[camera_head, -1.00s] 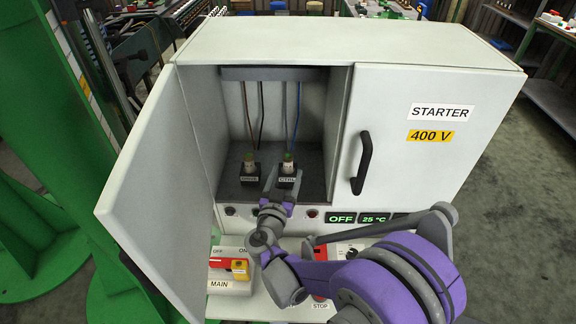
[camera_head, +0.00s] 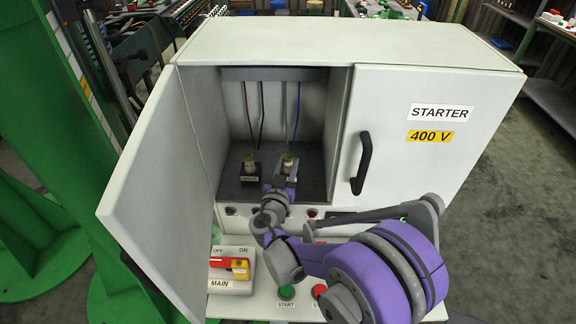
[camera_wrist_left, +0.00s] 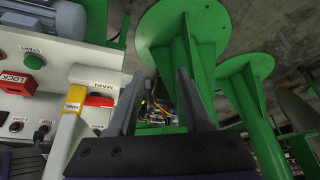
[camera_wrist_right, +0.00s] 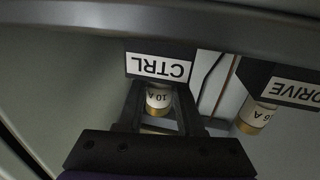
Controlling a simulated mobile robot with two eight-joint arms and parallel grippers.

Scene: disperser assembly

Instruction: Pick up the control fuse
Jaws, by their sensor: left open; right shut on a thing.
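The control fuse (camera_head: 288,160) stands upright in the right-hand holder inside the open cabinet. In the right wrist view this fuse (camera_wrist_right: 158,98) is marked 10 A and has a gold end cap. It sits between the fingers of my right gripper (camera_wrist_right: 157,108), which is shut on it. Its holder (camera_wrist_right: 160,65) is labelled CTRL, and the fuse still meets it. In the head view my right gripper (camera_head: 284,178) covers the CTRL label. My left gripper (camera_wrist_left: 160,85) is open and empty, and shows only in its own wrist view.
The drive fuse (camera_head: 250,161) stands in its holder just left of the control fuse. The cabinet's open door (camera_head: 155,190) and side walls bound the opening. Below are a MAIN switch (camera_head: 232,268) and push buttons. Green posts (camera_wrist_left: 185,50) stand near my left gripper.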

